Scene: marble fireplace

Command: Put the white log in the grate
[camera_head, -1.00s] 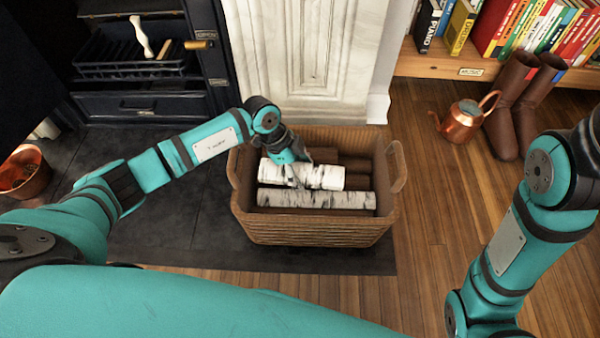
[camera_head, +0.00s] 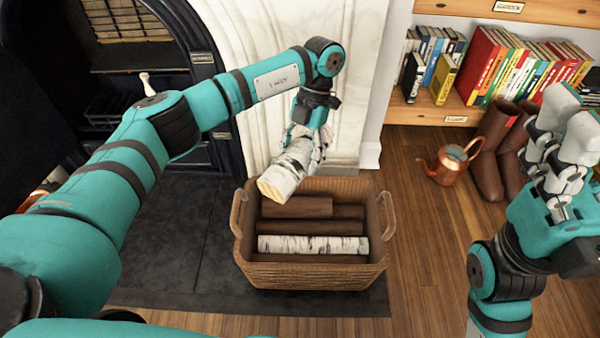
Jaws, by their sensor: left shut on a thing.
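A white birch log (camera_head: 283,177) with dark flecks is in my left gripper (camera_head: 304,140), which is shut on it. The log is tilted, its pale cut end toward me, above the back of the wicker basket (camera_head: 310,276). A second white birch log (camera_head: 312,245) lies in the basket among brown logs. The grate (camera_head: 104,112) is in the dark fireplace at the left, partly hidden by my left arm. My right gripper (camera_head: 572,125) is at the right edge, with its fingers apart and empty.
A marble surround (camera_head: 260,60) stands behind the basket. A dark hearth (camera_head: 180,235) lies left of it. A copper watering can (camera_head: 447,165), brown boots (camera_head: 492,150) and a bookshelf (camera_head: 420,113) are at the right. A pale-handled tool (camera_head: 147,84) stands near the grate.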

